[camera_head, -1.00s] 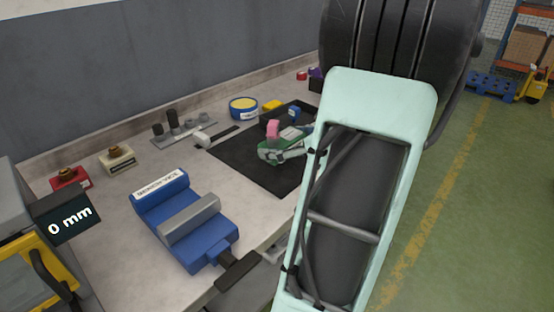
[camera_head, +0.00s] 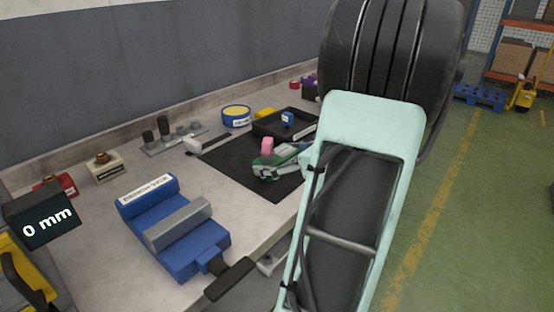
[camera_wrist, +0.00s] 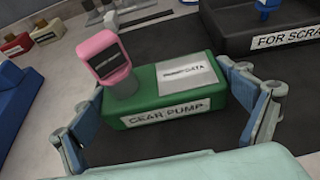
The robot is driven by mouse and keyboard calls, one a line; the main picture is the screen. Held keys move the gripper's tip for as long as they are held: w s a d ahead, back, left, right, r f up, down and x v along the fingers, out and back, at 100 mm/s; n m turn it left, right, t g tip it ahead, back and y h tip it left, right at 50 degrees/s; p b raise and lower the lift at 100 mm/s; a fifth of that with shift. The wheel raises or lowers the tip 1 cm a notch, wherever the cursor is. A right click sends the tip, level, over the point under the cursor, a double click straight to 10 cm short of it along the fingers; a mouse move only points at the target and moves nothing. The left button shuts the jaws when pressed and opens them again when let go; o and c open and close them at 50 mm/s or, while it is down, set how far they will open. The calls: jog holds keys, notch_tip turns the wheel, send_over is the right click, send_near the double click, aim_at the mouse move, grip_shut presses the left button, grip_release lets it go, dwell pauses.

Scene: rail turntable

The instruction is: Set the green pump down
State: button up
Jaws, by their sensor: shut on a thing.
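The green pump (camera_wrist: 165,105) has a "GEAR PUMP" label, a white plate on top and a pink-framed gauge. It is upright between the two fingers of my gripper (camera_wrist: 172,118), which is shut on its sides. In the head view the pump (camera_head: 287,155) is at the black mat (camera_head: 232,166) on the bench, partly hidden by my gripper (camera_head: 275,170) and arm. Its underside is at or just above the mat; I cannot tell whether it touches.
A black scrap tray (camera_wrist: 235,38) stands close behind the pump, with a blue-topped item in it. A blue bench vice (camera_head: 178,235) is at the front left. Bare mat lies left of the pump.

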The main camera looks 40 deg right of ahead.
jog(key=o, duration=1.4)
jog(key=shift+f, duration=0.1)
jog(key=shift+o, duration=0.2)
jog(key=shift+r, duration=0.25)
jog(key=p+v, duration=0.2)
jog(key=v, duration=1)
jog(key=shift+f+p, duration=0.1)
jog(key=shift+p, duration=0.2)
